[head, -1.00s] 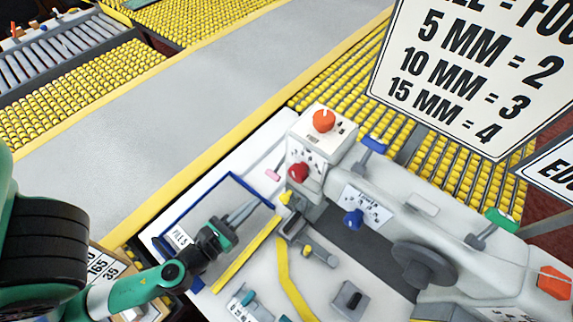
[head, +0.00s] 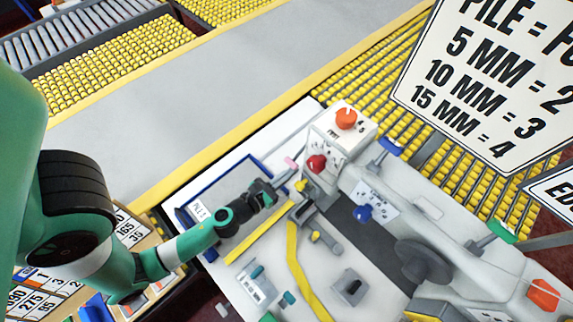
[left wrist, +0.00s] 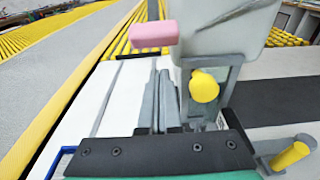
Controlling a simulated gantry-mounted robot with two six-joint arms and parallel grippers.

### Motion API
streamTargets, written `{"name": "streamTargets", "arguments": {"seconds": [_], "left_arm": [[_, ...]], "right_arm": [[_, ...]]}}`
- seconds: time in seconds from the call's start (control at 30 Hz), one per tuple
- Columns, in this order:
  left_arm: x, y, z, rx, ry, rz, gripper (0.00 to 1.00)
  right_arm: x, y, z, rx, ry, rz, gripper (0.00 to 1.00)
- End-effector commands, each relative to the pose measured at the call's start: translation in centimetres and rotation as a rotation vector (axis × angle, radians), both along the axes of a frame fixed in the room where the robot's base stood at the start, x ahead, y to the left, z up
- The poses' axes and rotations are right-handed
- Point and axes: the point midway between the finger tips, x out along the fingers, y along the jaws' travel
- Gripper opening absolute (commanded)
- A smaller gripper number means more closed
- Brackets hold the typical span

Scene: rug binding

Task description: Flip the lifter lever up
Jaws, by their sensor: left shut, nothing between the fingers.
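The grey sewing machine (head: 425,208) carries several coloured controls; no label in view says which is the lifter lever. At its head end are a pink tab (head: 291,163) and a yellow knob (head: 300,185). In the left wrist view, the pink tab (left wrist: 154,35) is just beyond and above my fingertips, and the yellow knob (left wrist: 204,86) is right of them. My left gripper (head: 279,184) is shut and empty beside the machine's head; its fingers (left wrist: 166,88) lie together. Contact with the tab or knob cannot be told. My right gripper is out of view.
Red knob (head: 317,164) and orange dial (head: 346,117) are on the machine's head. Blue (head: 391,146) and green (head: 502,231) tipped levers stand along its back. A blue-edged tray (head: 187,221) lies below my left arm. A large sign (head: 485,80) hangs at upper right.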

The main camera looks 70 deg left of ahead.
Motion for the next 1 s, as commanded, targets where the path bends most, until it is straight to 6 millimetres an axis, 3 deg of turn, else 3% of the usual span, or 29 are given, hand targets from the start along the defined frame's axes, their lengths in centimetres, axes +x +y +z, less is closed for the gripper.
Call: {"name": "streamTargets", "arguments": {"seconds": [0.03, 0.13, 0.3, 0.77, 1.0], "left_arm": [[1.0, 0.6, 0.2, 0.000, -0.002, 0.003, 0.00], [0.0, 0.0, 1.9, -0.001, 0.001, -0.001, 0.00], [-0.8, -0.4, 3.1, 0.000, 0.001, 0.000, 0.00], [-1.0, -0.5, 3.4, -0.001, 0.002, 0.000, 0.00], [-0.1, -0.5, 4.4, -0.019, 0.033, 0.000, 0.00]], "right_arm": [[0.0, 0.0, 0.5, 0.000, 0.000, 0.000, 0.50], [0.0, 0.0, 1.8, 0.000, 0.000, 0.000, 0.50], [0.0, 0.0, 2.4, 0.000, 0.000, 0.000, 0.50], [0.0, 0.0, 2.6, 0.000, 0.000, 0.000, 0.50], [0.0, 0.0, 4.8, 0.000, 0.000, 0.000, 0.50]]}}
